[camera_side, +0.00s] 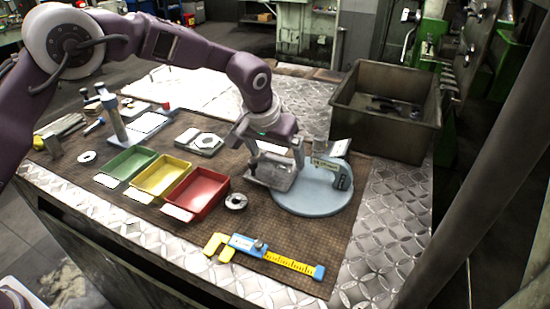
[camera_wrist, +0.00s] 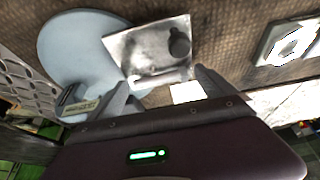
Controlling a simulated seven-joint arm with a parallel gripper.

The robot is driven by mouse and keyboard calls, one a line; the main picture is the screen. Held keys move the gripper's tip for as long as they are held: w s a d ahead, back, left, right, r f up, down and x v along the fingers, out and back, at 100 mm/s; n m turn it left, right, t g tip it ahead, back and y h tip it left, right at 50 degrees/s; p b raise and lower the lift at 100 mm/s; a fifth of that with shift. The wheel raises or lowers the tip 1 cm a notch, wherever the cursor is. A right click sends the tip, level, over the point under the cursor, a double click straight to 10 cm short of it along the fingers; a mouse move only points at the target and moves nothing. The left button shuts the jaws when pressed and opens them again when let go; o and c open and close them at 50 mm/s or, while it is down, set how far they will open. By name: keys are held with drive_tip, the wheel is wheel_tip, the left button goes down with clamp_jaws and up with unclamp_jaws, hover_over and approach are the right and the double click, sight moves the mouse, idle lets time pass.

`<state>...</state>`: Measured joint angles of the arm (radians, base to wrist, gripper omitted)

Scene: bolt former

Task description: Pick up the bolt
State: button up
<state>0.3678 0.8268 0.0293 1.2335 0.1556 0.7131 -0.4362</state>
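A dark round-headed piece, which looks like the bolt (camera_wrist: 179,44), sits on a shiny metal tray (camera_wrist: 140,45) in the wrist view. The tray also shows in the side view (camera_side: 270,177), partly behind my fingers; I cannot make out the bolt there. My gripper (camera_side: 275,158) is above the tray with its fingers spread apart. In the wrist view, my gripper (camera_wrist: 165,87) is open, with nothing seen between the fingertips. The bolt lies beyond the fingertips, nearer the right finger.
A round blue-grey stand (camera_side: 310,197) with a micrometer-like gauge (camera_side: 335,172) is right beside the tray. Red (camera_side: 202,190), yellow (camera_side: 163,174) and green (camera_side: 131,162) bins stand to the left. A caliper (camera_side: 265,252) lies in front. A deep metal bin (camera_side: 385,135) stands behind right.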

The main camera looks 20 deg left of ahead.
drive_tip(key=c, duration=1.5)
wheel_tip(320, 180, up, 10)
drive_tip(key=f, duration=0.1)
drive_tip(key=shift+s+f, duration=0.15)
drive_tip(key=shift+f, duration=3.5)
drive_tip(key=shift+f, duration=0.85)
drive_tip(key=o, duration=1.7)
drive_tip(key=shift+r, duration=0.1)
